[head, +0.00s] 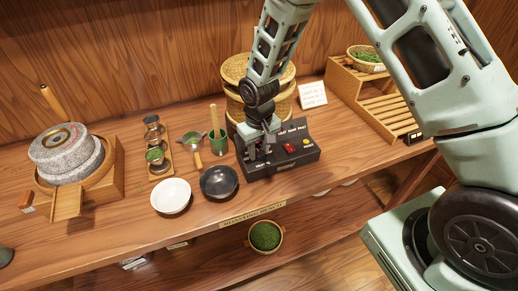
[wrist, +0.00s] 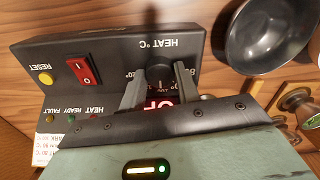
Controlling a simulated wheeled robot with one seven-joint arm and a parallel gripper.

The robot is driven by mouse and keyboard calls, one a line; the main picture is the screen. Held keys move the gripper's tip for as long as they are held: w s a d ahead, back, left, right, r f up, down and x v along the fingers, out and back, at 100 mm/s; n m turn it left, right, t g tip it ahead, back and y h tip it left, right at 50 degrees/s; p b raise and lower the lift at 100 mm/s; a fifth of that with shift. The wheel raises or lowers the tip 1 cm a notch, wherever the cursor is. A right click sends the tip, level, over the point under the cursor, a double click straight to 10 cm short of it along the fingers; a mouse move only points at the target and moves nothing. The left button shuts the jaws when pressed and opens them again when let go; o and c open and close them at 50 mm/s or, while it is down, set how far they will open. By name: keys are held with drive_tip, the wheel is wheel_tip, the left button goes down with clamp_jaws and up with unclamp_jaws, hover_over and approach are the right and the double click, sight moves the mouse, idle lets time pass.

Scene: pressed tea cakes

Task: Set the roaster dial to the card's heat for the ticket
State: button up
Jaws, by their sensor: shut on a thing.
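The roaster's black control box (head: 300,158) stands on the counter in front of the bamboo steamer stack. The wrist view shows its face (wrist: 105,50) upside down, with HEAT °C lettering. The dark dial (wrist: 160,72) sits between the two fingers of my gripper (wrist: 160,86), which is shut on it; the head view also shows my gripper (head: 262,152) at the box's left end. The dial's pointer setting is hidden. A red display (wrist: 158,103) is partly covered by my gripper. A white card (head: 313,94) stands behind the box; its writing is too small to read.
The red rocker switch (wrist: 83,71) and yellow reset button (wrist: 45,78) are beside the dial. A black bowl (head: 219,182) and white bowl (head: 171,196) stand close by at left. A stone mill (head: 66,150) is farther left, a slatted wooden rack (head: 375,105) at right.

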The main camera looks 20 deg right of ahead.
sight(259, 153)
drive_tip(key=shift+w+r, duration=0.1)
drive_tip(key=o, duration=0.7)
wheel_tip(259, 153, up, 17)
drive_tip(key=b, duration=0.3)
drive_tip(key=shift+r, duration=0.2)
drive_tip(key=s+a+n, duration=0.3)
drive_tip(key=s, duration=1.1)
drive_tip(key=s+a+r+n, duration=0.1)
drive_tip(key=s+a+n, duration=0.1)
drive_tip(key=s, duration=1.1)
drive_tip(key=shift+s+a+n+y, duration=0.3)
drive_tip(key=shift+s+a+n, duration=0.1)
drive_tip(key=shift+a, duration=0.3)
